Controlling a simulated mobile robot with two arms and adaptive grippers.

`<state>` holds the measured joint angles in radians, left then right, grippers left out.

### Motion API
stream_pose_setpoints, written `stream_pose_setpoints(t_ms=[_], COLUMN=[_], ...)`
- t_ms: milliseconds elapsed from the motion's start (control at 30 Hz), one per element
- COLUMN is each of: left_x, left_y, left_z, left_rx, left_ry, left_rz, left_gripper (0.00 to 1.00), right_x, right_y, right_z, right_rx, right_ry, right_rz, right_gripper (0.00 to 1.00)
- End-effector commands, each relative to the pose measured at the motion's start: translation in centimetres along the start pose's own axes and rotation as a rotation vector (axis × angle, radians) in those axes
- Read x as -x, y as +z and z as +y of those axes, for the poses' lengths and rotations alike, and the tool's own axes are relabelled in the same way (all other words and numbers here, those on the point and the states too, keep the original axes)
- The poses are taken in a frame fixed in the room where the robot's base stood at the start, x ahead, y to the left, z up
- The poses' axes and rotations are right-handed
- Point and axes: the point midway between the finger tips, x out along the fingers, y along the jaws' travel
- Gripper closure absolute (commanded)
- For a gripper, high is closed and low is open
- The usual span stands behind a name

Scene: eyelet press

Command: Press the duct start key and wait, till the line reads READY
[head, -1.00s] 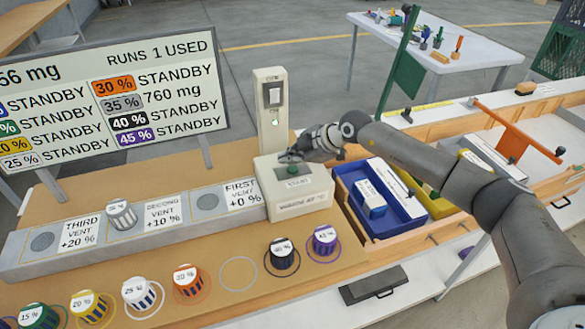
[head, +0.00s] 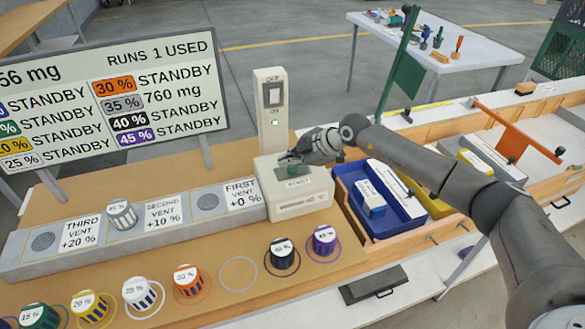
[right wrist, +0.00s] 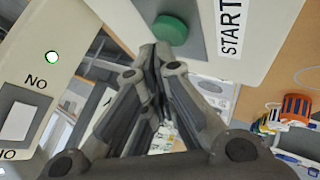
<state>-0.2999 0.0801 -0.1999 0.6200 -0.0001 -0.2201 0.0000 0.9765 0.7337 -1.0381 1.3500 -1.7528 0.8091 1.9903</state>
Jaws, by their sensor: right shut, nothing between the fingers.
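The duct start key is a green round button (head: 292,170) on a white box (head: 298,205) marked START. It also shows in the right wrist view (right wrist: 170,29). My right gripper (head: 286,159) is shut and empty, with its fingertips close over the key; I cannot tell whether they touch it. A display board (head: 120,95) reads RUNS 1 USED, 760 mg for 35 % and STANDBY on the other readable lines. A grey striped cup (head: 121,216) stands on the second vent of the grey duct (head: 190,228). My left gripper is not in view.
A white post (head: 270,108) with an on/off switch and a small lit lamp rises behind the box. Several striped cups, such as the orange one (head: 188,281), stand along the front. A blue tray (head: 400,222) lies right of the box.

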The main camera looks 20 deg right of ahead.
Motion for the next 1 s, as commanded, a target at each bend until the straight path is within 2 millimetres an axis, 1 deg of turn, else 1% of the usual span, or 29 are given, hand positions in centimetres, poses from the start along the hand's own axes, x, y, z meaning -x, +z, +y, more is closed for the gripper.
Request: stream_pose_setpoints(t_ms=[1000], left_x=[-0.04], left_y=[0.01], left_z=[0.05], left_rx=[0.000], left_ry=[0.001], left_rz=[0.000], left_gripper=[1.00], right_x=[-0.70], right_y=[0.54], right_z=[-0.58], right_rx=[0.000], right_ry=[-0.002], right_rz=[-0.001], right_gripper=[1.00])
